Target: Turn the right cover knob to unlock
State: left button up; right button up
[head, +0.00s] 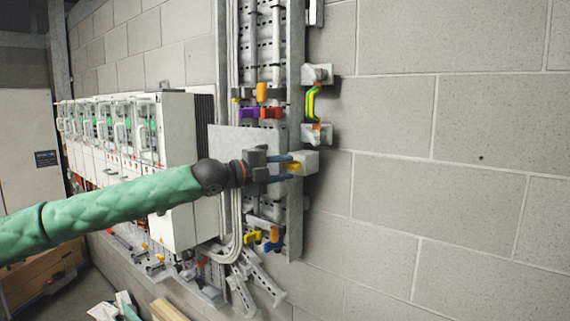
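A flat grey cover plate (228,139) is on the upright rail panel, partly hidden behind my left gripper. A pale grey block (307,162) with a yellow part (293,168) sits at the plate's right side; the yellow part may be the right cover knob. My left gripper (291,168) points right at this block. Its two blue fingers stand apart, one above and one below the yellow part. I cannot tell whether they press on it. My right gripper is out of view.
White drive cabinets (172,140) stand in a row on the left. A yellow-green cable (312,103) between two grey blocks is above right of the gripper. Purple and red connectors (259,113) sit above the plate. The block wall (450,150) on the right is bare.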

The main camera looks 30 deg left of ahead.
pick_arm(q)
jog(key=shift+w+d, duration=0.2)
jog(key=shift+w, duration=0.1)
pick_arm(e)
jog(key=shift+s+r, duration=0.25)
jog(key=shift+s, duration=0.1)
pick_arm(q)
jog(key=shift+c, duration=0.2)
